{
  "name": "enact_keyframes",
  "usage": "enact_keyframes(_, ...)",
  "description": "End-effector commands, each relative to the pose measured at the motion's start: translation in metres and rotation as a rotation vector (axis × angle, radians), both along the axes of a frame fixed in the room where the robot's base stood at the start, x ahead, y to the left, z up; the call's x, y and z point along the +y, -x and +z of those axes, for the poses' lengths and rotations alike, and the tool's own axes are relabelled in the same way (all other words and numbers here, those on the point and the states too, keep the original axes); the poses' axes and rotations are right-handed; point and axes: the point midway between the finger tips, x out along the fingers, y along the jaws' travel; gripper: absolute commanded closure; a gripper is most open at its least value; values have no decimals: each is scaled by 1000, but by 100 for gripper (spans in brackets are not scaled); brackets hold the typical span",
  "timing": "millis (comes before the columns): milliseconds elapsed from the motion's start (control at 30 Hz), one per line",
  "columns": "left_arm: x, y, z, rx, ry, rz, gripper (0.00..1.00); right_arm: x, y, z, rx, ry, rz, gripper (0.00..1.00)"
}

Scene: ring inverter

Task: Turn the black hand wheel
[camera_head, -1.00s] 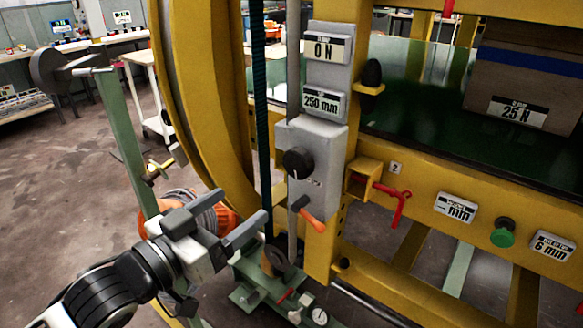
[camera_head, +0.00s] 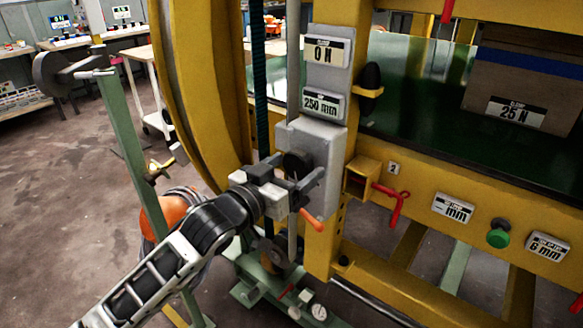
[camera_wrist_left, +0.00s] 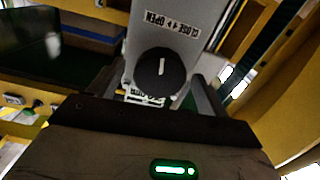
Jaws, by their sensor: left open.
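The black hand wheel (camera_head: 296,161) is a round knob on the front of a grey box (camera_head: 323,150) on the yellow frame. In the left wrist view the hand wheel (camera_wrist_left: 160,68) faces me, with a white line on it pointing up and a CLOSE/OPEN label above. My left gripper (camera_head: 301,176) is at the box front, open, and partly covers the wheel. In the wrist view its fingers (camera_wrist_left: 160,88) lie to the left and right of the wheel. I cannot tell whether they touch it. My right gripper is not in view.
An orange-handled lever (camera_head: 312,220) sticks out just below the wheel. A red lever (camera_head: 391,198) and a yellow square tube (camera_head: 361,180) are to the right. A black oval knob (camera_head: 370,76) is above right. A green post (camera_head: 127,150) stands to the left.

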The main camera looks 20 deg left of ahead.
Motion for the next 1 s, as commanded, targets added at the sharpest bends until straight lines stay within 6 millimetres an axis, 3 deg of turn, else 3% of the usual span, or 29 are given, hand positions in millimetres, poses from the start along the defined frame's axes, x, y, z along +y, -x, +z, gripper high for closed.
enact_keyframes(233, 0, 0, 0, -1, 0, 0, 22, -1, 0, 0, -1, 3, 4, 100)
enact_keyframes(400, 0, 0, 0, 0, 0, 0, 67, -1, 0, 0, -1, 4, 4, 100)
enact_keyframes(733, 0, 0, 1, -10, -28, 0, 67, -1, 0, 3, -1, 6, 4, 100)
enact_keyframes(1000, 0, 0, 2, -59, -167, 0, 67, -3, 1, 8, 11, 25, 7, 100)
